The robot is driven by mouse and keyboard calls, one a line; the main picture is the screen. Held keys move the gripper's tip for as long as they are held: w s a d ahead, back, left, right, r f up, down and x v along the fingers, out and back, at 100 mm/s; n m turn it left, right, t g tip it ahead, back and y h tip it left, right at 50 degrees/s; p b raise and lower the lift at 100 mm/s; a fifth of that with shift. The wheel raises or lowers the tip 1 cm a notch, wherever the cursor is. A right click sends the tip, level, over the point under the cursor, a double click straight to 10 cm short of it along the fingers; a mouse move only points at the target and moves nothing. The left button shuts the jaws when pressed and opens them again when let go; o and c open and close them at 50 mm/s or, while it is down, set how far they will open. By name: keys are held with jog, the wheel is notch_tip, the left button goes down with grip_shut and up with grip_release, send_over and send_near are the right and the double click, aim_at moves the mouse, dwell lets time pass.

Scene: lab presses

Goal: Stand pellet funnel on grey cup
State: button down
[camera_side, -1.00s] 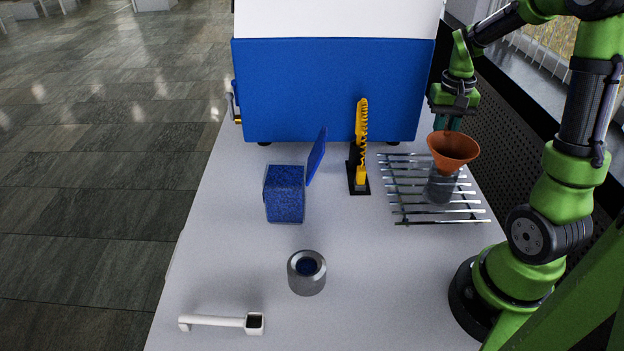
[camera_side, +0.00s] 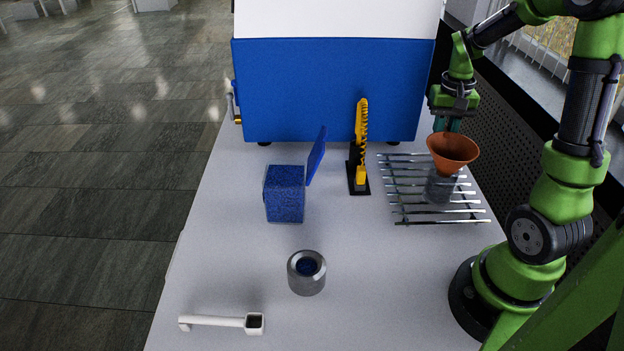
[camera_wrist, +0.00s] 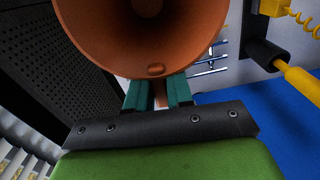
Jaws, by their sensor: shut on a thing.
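I cannot tell whether the funnel touches the vessel. The grey cup (camera_side: 306,275) stands upright at the front middle of the table, with dark blue matter inside.
A metal rod rack (camera_side: 405,208) lies under the vessel. A blue pellet box (camera_side: 285,195) with its lid (camera_side: 317,156) raised, a yellow coil on a black stand (camera_side: 361,150) and a white scoop (camera_side: 215,321) are on the table. A blue machine (camera_side: 330,92) stands behind.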

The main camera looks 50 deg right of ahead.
jog(key=shift+f, duration=0.2)
jog(key=c, duration=0.9)
grip_release()
jog(key=shift+r, duration=0.1)
notch_tip(320, 180, up, 16)
jog(key=s+a+f+n+t, duration=0.1)
jog(key=a+n+t, duration=0.1)
jog(key=a, duration=0.6)
jog(key=a+f+n+t+y, duration=0.1)
jog(key=a+n+t, duration=0.1)
jog(key=a, duration=0.6)
jog(key=s+a+f+n+t+y, duration=0.1)
jog(key=a+f+n+t, duration=0.1)
jog(key=a, duration=0.7)
jog(key=shift+s+t, duration=0.3)
jog(key=shift+t, duration=0.3)
